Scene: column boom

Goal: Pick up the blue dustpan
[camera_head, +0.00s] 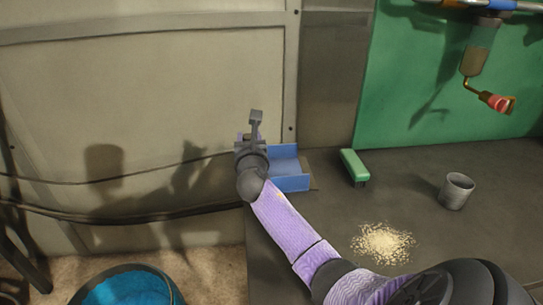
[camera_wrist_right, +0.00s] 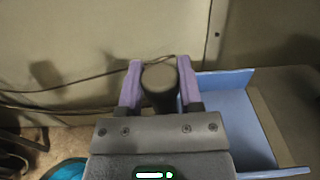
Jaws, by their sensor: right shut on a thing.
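The blue dustpan (camera_head: 290,168) lies at the left end of the dark worktop, near the wall. In the head view my right gripper (camera_head: 256,118) reaches its left side, and the arm hides part of it. In the right wrist view the dustpan (camera_wrist_right: 240,110) shows its blue tray to the right of the jaws. My right gripper (camera_wrist_right: 158,80) is shut on a dark rounded handle with a grey-brown end, beside the tray. The join between handle and tray is mostly hidden by the jaw. My left gripper is not in view.
A green brush (camera_head: 354,165) lies right of the dustpan. A grey cup (camera_head: 456,191) and a pile of pale crumbs (camera_head: 383,243) are on the worktop (camera_head: 330,215). A blue bucket (camera_head: 125,288) stands on the floor at left. A pipe with a red-handled valve (camera_head: 497,102) hangs at upper right.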

